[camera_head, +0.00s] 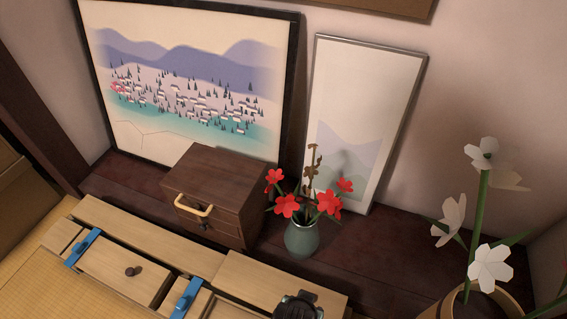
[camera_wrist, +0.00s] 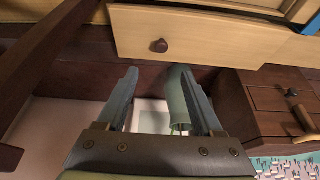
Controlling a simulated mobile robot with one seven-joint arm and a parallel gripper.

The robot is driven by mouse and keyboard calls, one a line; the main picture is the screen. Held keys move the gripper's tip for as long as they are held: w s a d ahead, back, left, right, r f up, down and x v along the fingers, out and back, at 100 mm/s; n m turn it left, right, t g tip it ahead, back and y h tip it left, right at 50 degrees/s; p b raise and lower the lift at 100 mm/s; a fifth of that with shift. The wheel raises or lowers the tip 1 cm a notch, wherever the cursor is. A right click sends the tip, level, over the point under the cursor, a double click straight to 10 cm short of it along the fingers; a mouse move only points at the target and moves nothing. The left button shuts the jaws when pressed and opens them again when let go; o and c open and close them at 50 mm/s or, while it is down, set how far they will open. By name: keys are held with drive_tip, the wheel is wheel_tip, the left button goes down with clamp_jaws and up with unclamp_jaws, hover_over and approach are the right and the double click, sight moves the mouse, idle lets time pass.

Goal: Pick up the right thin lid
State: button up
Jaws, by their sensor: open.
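A pale wooden panel with a dark round knob, likely the right thin lid (camera_wrist: 215,36), spans the top of the wrist view. My gripper (camera_wrist: 159,73) is open below it in that picture, with both fingers apart and no panel between them. In the head view, a pale wooden chest (camera_head: 150,240) lies at lower left, with a knobbed panel (camera_head: 105,262) between two blue clips. A plain panel (camera_head: 268,280) lies to its right. My dark wrist part covers some of that right end. My fingertips are not visible in the head view.
A dark small cabinet (camera_head: 222,185) with a gold handle and a green vase (camera_head: 301,240) of red flowers stand behind the chest. White flowers (camera_head: 490,265) rise at right. Framed pictures (camera_head: 190,75) lean on the wall. The vase shows behind my fingers in the wrist view.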

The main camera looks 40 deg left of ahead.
drive_tip(key=b+x, duration=0.4)
drive_tip(key=x, duration=0.3)
drive_tip(key=shift+w+f+b, duration=0.1)
drive_tip(key=shift+f+b, duration=0.2)
drive_tip(key=shift+b, duration=0.1)
drive_tip(key=b+x, duration=0.5)
drive_tip(key=shift+a+f, duration=0.1)
drive_tip(key=shift+f, duration=0.05)
clamp_jaws()
idle(0.9)
